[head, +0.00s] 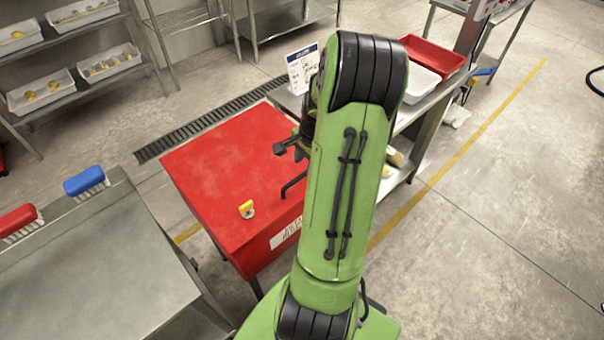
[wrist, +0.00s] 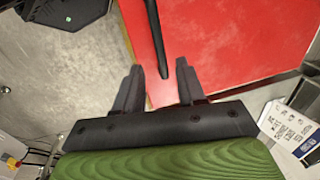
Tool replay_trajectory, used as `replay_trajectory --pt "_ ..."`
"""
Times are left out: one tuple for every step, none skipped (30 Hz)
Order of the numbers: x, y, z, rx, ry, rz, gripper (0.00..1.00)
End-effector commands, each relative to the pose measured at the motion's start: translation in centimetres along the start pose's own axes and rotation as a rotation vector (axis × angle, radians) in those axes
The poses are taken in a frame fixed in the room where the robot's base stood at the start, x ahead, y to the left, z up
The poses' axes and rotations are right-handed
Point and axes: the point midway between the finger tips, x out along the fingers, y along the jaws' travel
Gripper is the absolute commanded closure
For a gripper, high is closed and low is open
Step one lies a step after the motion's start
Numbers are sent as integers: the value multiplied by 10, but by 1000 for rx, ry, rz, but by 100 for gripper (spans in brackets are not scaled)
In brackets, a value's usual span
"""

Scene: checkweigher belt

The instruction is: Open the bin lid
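The red bin (head: 262,262) stands left of my arm in the head view, with a white label on its front. Its flat red lid (head: 215,165) lies shut; the lid also fills the upper right of the wrist view (wrist: 235,45). A black bar handle (head: 292,186) sticks out at the lid's right side. My gripper (head: 283,147) is over the lid's right edge, open and empty. In the wrist view the handle (wrist: 157,35) runs down to between my two spread fingertips (wrist: 159,68). I cannot tell its depth from them. My arm hides part of the bin.
A small yellow item (head: 246,209) sits on the lid near its front. A steel table (head: 90,265) with red and blue brushes is at left. A bench with a red tray (head: 432,58) is behind my arm. Floor is free at right.

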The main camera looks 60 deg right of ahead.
Motion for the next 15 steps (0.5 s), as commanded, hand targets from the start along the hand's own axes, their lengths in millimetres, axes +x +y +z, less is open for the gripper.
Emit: replay_trajectory --pt "15 1 1 -1 -5 2 60" --pt "22 1 1 -1 -6 2 60" --pt "29 1 1 -1 -4 2 60" --pt "35 1 1 -1 -4 2 60" --pt "39 0 1 -1 -3 1 60" --pt "44 0 1 -1 -3 1 60" --pt "47 0 1 -1 -2 1 60" --pt "49 0 0 0 -1 1 60" --pt "51 0 0 -1 0 0 60" --pt "52 0 0 -1 0 0 60" --pt "52 0 0 -1 0 0 60" --pt "52 0 0 -1 0 0 60" --pt "52 0 0 -1 1 0 60" --pt "52 0 0 -1 1 0 60" --pt "52 0 0 -1 1 0 60"
